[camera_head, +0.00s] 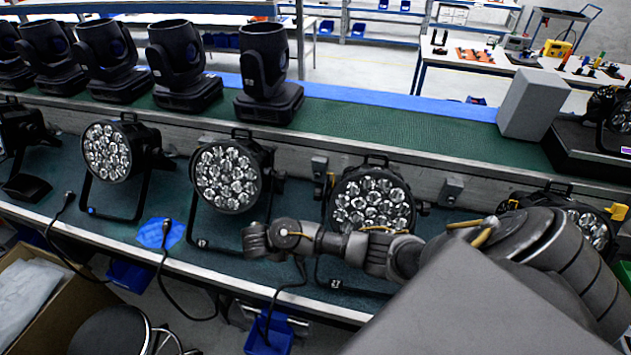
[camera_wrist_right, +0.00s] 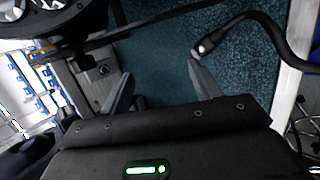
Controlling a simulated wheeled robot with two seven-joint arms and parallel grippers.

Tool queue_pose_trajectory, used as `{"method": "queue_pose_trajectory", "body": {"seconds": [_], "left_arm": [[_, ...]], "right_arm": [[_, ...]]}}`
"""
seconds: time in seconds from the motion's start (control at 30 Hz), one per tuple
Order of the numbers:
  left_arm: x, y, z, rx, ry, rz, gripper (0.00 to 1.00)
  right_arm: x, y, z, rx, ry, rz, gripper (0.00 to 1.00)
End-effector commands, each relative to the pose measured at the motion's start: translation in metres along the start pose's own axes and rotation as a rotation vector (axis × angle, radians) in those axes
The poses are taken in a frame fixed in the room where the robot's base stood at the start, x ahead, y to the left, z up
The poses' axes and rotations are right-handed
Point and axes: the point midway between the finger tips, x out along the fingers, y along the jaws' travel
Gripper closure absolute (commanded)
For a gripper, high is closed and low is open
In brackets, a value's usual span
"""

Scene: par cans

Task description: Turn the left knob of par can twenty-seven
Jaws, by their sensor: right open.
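Several black par cans with clear round lens clusters stand in brackets on the green bench. One (camera_head: 227,177) is left of centre, one (camera_head: 372,203) is at centre behind my right arm, and one (camera_head: 118,150) is further left. I cannot read any number or make out the left knob of par can twenty-seven. My right arm reaches in from the right across the front of the centre can. In the wrist view my right gripper (camera_wrist_right: 162,85) is open, with nothing between its fingers. Part of a par can (camera_wrist_right: 45,10) shows at upper left. My left gripper is out of view.
A black cable with a plug (camera_wrist_right: 208,43) lies by the right fingertip in the wrist view. Black moving heads (camera_head: 265,75) stand on the conveyor behind. A grey box (camera_head: 533,104) is at back right. A cardboard box (camera_head: 70,310) and blue bins (camera_head: 268,335) are below the bench.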

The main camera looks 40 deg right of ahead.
Motion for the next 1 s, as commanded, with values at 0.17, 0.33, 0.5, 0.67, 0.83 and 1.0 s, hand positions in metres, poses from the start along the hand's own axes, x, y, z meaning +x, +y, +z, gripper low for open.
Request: {"method": "queue_pose_trajectory", "body": {"seconds": [0.17,0.33,0.5,0.67,0.83,1.0], "left_arm": [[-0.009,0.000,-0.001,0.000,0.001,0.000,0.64],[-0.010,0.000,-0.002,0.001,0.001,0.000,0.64],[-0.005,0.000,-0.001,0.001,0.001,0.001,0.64],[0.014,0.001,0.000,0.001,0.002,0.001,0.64],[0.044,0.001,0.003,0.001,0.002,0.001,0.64],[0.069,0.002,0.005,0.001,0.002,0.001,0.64]], "right_arm": [[-0.012,0.090,-0.007,0.028,-0.088,0.214,0.37],[-0.017,0.116,-0.007,0.041,-0.119,0.282,0.37],[-0.013,0.116,-0.007,0.043,-0.120,0.284,0.37],[0.003,0.117,-0.006,0.044,-0.120,0.283,0.37],[0.027,0.121,-0.003,0.044,-0.119,0.283,0.37],[0.052,0.130,0.001,0.044,-0.121,0.283,0.37]]}}
